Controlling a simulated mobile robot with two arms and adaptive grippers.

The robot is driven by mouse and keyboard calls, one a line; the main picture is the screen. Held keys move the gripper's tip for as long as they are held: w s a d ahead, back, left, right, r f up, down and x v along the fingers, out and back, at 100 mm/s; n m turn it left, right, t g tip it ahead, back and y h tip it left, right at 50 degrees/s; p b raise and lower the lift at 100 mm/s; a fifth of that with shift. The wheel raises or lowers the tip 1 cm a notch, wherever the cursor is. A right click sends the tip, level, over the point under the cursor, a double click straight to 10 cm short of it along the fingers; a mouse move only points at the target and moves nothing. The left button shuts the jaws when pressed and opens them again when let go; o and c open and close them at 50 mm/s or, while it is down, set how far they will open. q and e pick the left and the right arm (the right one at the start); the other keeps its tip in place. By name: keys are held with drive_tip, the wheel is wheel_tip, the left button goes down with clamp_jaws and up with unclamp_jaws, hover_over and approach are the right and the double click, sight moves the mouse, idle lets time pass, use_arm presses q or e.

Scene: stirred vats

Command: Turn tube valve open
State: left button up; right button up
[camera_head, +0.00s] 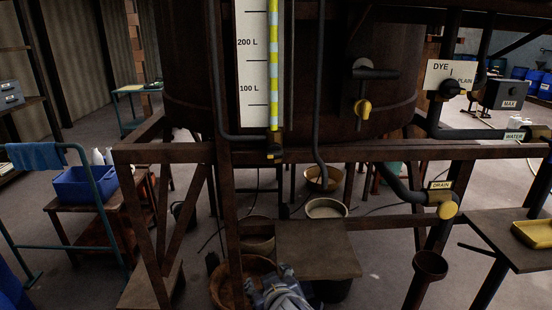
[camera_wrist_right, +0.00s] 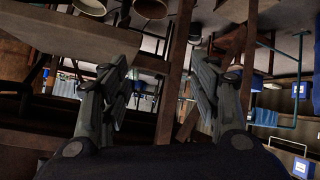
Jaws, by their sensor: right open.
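The sight tube (camera_head: 273,70), striped yellow and blue, stands upright beside a white scale plate (camera_head: 252,75) marked 100 L and 200 L. The small tube valve (camera_head: 275,152) sits at the tube's foot, at the frame's front beam; it is dark with a little yellow, and its handle angle is too small to tell. My right gripper (camera_head: 283,290) is low in the head view, below and apart from the valve. The right wrist view shows its two fingers (camera_wrist_right: 162,75) spread, with nothing between them. My left gripper is not in view.
A brown vat (camera_head: 330,75) bears a yellow-handled tap (camera_head: 363,108). A rusty frame beam (camera_head: 360,152) crosses in front. A drain pipe with a yellow valve (camera_head: 447,209) is at the right. A low table (camera_head: 316,250) stands under the vat. A blue crate (camera_head: 88,186) is at left.

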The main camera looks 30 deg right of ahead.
drive_tip(key=w+d+r+m+t+h, duration=0.2)
drive_tip(key=r, duration=0.5)
drive_tip(key=w+d+r+m+t+h, duration=0.1)
drive_tip(key=w+r, duration=0.1)
drive_tip(key=r, duration=0.6)
drive_tip(key=m+t+h, duration=0.2)
approach(275, 155)
drive_tip(key=p+x, duration=0.2)
drive_tip(key=x, duration=0.7)
drive_tip(key=shift+w+d, duration=0.1)
drive_tip(key=shift+w, duration=0.05)
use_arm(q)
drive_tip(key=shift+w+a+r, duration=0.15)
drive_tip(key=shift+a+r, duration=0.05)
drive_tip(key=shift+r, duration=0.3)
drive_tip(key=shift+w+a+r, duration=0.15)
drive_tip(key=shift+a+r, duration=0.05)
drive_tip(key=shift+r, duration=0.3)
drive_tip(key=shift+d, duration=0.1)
use_arm(e)
drive_tip(key=c, duration=1.1)
